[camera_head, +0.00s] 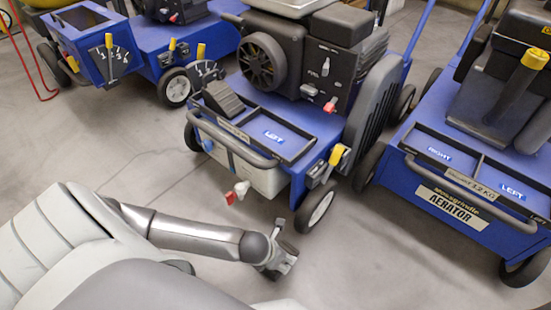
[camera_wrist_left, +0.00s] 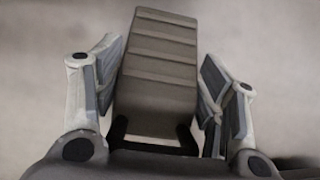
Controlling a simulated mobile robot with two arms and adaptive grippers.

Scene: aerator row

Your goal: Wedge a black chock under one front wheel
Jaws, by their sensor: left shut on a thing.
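My left gripper (camera_wrist_left: 160,60) is shut on a dark, ridged chock (camera_wrist_left: 157,85), which sits between its finger pads in the left wrist view. In the head view my left gripper (camera_head: 280,262) is low over the floor, just in front of the middle blue aerator's right front wheel (camera_head: 317,208), apart from it. The held chock is hard to make out there. The middle aerator's left front wheel (camera_head: 191,138) is farther back. A second black ridged chock (camera_head: 222,98) lies in the tray (camera_head: 262,150) on the middle aerator's deck. My right gripper is not in view.
Another blue aerator (camera_head: 455,205) stands close at the right, with a wheel (camera_head: 525,268) near the picture's edge. More blue machines (camera_head: 95,45) stand at the back left. A red and white knob (camera_head: 237,192) hangs at the middle aerator's front. Bare grey floor (camera_head: 370,270) lies in front.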

